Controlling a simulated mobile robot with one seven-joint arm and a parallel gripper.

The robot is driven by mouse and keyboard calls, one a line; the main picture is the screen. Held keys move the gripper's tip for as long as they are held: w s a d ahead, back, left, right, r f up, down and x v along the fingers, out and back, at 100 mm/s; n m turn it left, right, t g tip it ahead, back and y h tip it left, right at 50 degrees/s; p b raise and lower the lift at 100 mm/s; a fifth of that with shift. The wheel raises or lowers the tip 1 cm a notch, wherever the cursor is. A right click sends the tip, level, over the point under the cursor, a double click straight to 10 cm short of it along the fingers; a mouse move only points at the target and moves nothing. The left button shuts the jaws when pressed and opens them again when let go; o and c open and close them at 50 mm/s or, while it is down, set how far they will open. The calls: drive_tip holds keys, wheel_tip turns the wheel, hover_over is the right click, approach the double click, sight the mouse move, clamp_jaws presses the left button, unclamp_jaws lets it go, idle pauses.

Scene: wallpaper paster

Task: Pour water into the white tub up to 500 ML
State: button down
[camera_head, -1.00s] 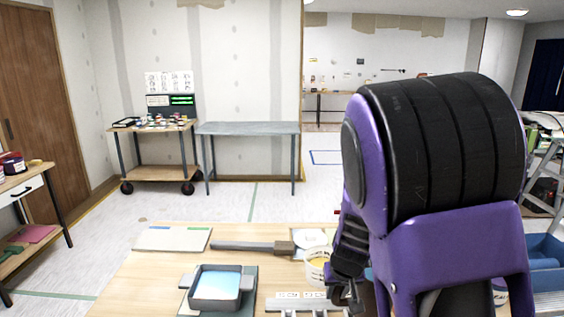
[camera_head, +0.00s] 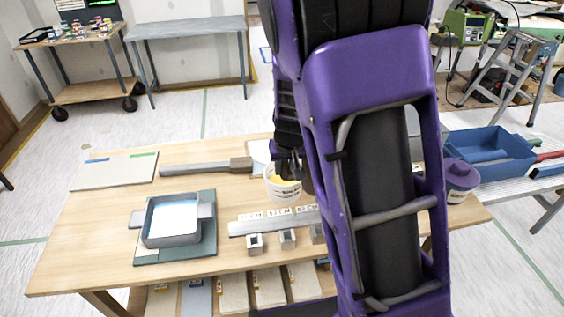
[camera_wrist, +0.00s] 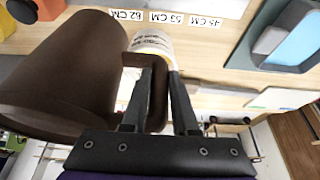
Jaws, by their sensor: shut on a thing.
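A white tub (camera_head: 283,190) with printing on its side and yellow inside stands on the wooden table, left of my arm. My gripper (camera_head: 291,166) shows as dark parts just above and behind the tub's rim. In the wrist view, my gripper (camera_wrist: 158,78) is shut on the handle (camera_wrist: 157,98) of a large brown jug (camera_wrist: 62,75). The white tub shows just beyond the handle in that view (camera_wrist: 153,42). The tub's level marks are too small to read.
A grey tray (camera_head: 150,236) sits on a green mat (camera_head: 202,249) at the table's left. A wood-handled tool (camera_head: 205,167), a flat board (camera_head: 113,170) and a metal bar (camera_head: 262,226) with length labels lie near the tub. A purple container (camera_head: 460,180) and blue bin (camera_head: 492,165) are right.

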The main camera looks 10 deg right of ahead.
drive_tip(key=w+a, duration=0.5)
drive_tip(key=a, duration=0.5)
drive_tip(key=w+a, duration=0.4)
drive_tip(key=a, duration=0.6)
drive_tip(key=a+f, duration=0.3)
drive_tip(key=f, duration=0.4)
drive_tip(key=shift+w+a, duration=0.35)
drive_tip(key=shift+d, duration=0.1)
